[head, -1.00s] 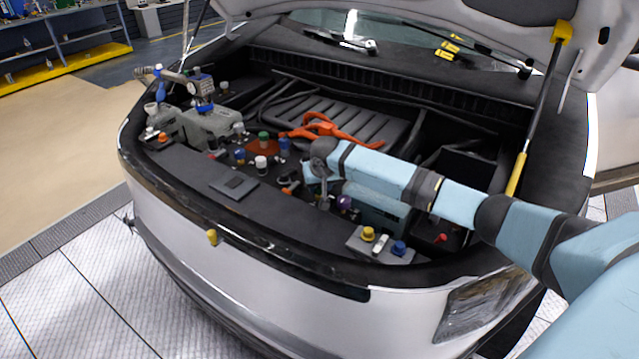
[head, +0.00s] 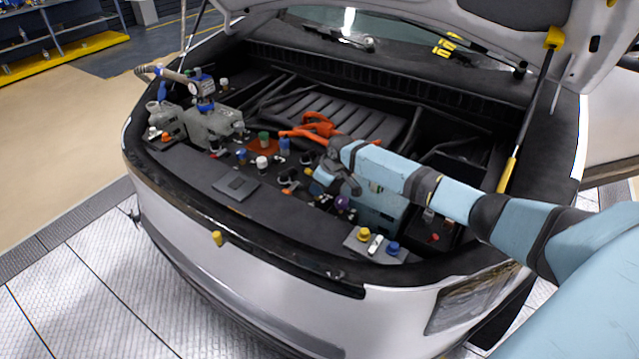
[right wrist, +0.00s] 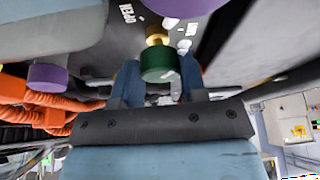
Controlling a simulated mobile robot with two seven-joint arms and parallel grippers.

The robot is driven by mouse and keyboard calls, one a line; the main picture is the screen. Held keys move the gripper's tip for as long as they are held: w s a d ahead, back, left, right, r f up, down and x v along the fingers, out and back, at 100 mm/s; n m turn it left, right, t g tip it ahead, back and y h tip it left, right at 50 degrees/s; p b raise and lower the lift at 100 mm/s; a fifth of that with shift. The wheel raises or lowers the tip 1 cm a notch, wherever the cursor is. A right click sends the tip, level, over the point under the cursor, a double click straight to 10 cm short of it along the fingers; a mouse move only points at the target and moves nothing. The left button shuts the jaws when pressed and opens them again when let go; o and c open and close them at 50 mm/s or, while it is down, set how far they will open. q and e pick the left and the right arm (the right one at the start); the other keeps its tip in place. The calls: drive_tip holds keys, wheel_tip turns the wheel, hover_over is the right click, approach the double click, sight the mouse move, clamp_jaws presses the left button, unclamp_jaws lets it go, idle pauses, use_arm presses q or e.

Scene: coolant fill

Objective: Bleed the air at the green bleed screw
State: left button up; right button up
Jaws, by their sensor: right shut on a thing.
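The green bleed screw (right wrist: 160,62) shows in the right wrist view as a round green knob on a brass stem. My right gripper (right wrist: 160,82) has its two blue fingers on either side of it and is shut on it. In the head view my right gripper (head: 328,181) is low in the middle of the open front bay, and the screw cannot be made out there. A purple cap (head: 342,203) is just below and right of the gripper; a purple knob (right wrist: 48,78) is left of the fingers in the right wrist view. My left gripper is not in view.
Orange cables (head: 316,128) lie just behind the gripper. A yellow cap (head: 363,234) and a blue cap (head: 393,248) stand on a grey block at the front. A grey pump unit with a gauge (head: 206,88) is at left. The raised hood is overhead.

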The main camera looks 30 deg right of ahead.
drive_tip(key=n+b, duration=0.1)
drive_tip(key=n, duration=0.1)
drive_tip(key=shift+w+n+g+y, duration=0.1)
drive_tip(key=shift+n+g+y, duration=0.2)
drive_tip(key=shift+y, duration=0.1)
drive_tip(key=n+g+y+b, duration=0.1)
drive_tip(key=n, duration=0.2)
drive_tip(key=shift+d, duration=0.1)
drive_tip(key=shift+n+b, duration=0.35)
drive_tip(key=shift+n, duration=0.05)
drive_tip(key=o, duration=0.9)
drive_tip(key=shift+r, duration=0.1)
drive_tip(key=v, duration=1.3)
drive_tip(key=shift+w+d+r, duration=0.1)
drive_tip(key=shift+d+r, duration=0.05)
drive_tip(key=shift+r, duration=0.2)
